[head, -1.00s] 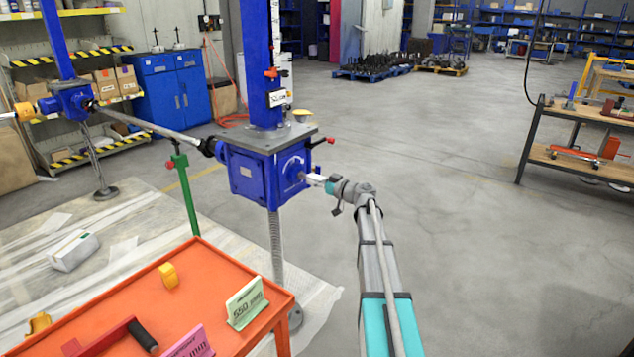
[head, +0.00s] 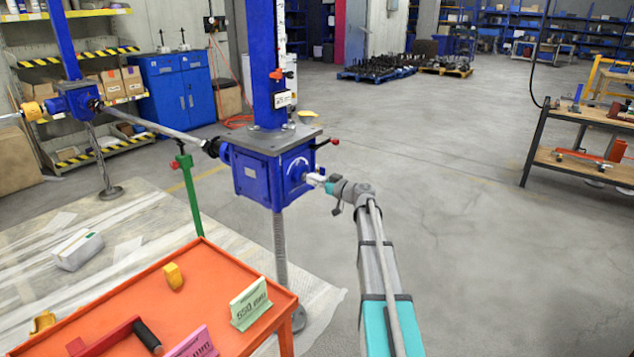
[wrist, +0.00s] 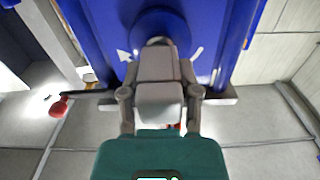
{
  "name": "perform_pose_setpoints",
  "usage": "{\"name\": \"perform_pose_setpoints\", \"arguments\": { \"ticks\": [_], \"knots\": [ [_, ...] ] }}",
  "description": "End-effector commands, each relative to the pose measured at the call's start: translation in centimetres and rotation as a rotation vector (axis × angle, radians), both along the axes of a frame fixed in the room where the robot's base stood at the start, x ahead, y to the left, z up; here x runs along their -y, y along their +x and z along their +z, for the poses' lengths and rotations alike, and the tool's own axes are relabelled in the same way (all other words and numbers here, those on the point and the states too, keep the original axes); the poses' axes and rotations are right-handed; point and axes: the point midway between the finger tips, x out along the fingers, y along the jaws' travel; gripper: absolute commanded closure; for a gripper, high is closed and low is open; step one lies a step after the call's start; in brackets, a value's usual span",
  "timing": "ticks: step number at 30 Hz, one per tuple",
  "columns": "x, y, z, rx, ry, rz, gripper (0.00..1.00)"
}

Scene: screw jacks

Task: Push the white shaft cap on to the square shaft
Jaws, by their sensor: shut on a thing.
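The blue screw-jack gearbox (head: 262,180) stands in the middle of the head view under a grey top plate. Its right face carries a round boss, and the square shaft is hidden there by the cap and my gripper. The white shaft cap (head: 314,179) is a small pale piece between that face and my gripper (head: 325,184). My gripper is shut on the cap and points at the boss. In the wrist view the closed fingers (wrist: 157,65) lie in line with the round blue boss (wrist: 159,25). I cannot tell how deep the cap sits.
A red-knobbed lever (head: 333,141) sticks out at the gearbox's top right. The orange trolley (head: 215,270) with labels and a yellow part stands in front at left. A green stand (head: 188,195) is behind it. The floor at right is open.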

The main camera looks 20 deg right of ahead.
Motion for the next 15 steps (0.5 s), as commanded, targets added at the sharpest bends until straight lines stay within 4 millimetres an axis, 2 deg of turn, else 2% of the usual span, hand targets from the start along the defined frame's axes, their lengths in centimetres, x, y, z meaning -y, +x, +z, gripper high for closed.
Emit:
{"name": "perform_pose_setpoints", "arguments": {
  "ticks": [15],
  "knots": [
    [-0.44,0.82,0.01,0.000,0.000,-0.001,1.00]
  ]
}}
